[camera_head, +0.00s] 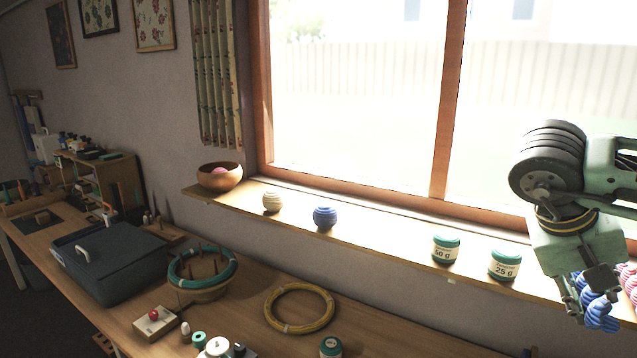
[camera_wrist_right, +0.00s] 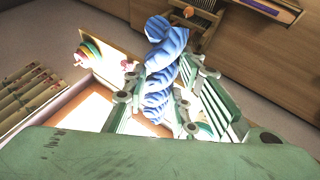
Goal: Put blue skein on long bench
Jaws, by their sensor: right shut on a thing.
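The blue skein (camera_head: 601,314) is a twisted blue hank. My right gripper (camera_head: 588,292) is shut on it at the right edge of the head view, with the skein hanging below the fingers. In the right wrist view the blue skein (camera_wrist_right: 168,58) stands out lengthwise between the fingers of the right gripper (camera_wrist_right: 158,100). The long bench (camera_head: 382,338) is a wooden top running along the wall under the window, below and left of the gripper. My left gripper is not in view.
A pink skein (camera_head: 629,280) shows beside the blue one. The sill (camera_head: 385,234) carries a wooden bowl (camera_head: 220,177), balls of yarn and two labelled jars. On the bench are a dark case (camera_head: 110,262), a green ring (camera_head: 202,264) and a yellow ring (camera_head: 299,308). Bare wood lies right of the yellow ring.

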